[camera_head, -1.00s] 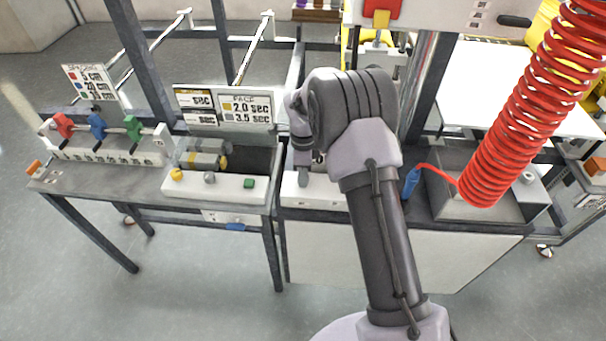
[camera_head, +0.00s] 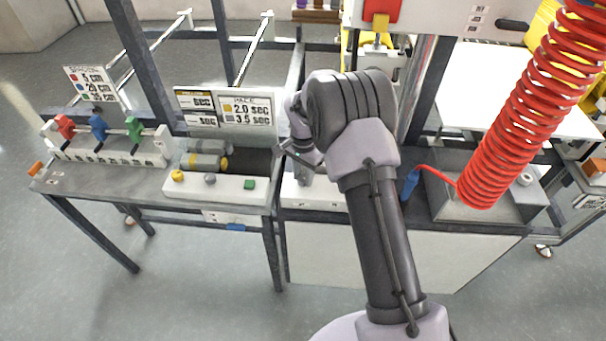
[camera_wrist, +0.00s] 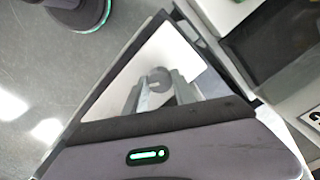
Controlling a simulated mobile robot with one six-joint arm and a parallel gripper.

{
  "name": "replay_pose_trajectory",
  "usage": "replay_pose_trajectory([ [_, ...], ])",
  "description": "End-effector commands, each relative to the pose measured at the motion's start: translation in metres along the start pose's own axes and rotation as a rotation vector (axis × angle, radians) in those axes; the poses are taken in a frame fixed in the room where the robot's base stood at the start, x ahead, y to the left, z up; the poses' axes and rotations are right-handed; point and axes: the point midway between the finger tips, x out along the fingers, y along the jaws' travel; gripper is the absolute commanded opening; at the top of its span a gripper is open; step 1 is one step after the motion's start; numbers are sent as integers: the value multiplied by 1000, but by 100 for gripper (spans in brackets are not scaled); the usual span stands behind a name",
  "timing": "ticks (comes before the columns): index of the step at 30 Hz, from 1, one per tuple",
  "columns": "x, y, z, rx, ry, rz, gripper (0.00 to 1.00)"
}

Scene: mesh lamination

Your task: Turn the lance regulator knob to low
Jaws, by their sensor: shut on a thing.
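A round grey knob (camera_wrist: 158,77) stands on a white panel (camera_wrist: 165,48) in the wrist view. The fingers of my gripper (camera_wrist: 160,88) are shut on this knob, one on each side of it. Which setting the knob points to cannot be read, as no marks on it are clear. In the head view my gripper (camera_head: 303,174) reaches down to the white panel (camera_head: 322,192) at the middle of the bench. My wrist and forearm hide most of the knob and part of the panel there.
To the left is a white box with yellow, grey and green buttons (camera_head: 213,187). Beyond it stands a rack with red, blue and green clamps (camera_head: 98,131). To the right, a red coiled hose (camera_head: 515,115) hangs over a grey tray (camera_head: 450,207). Dark frame posts rise behind.

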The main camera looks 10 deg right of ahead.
Motion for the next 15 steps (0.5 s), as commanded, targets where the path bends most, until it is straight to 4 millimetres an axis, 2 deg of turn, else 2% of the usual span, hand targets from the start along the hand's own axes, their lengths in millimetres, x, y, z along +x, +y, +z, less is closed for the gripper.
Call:
replay_pose_trajectory([
  [15, -2, -1, -1, -485, 2, -2, 0],
])
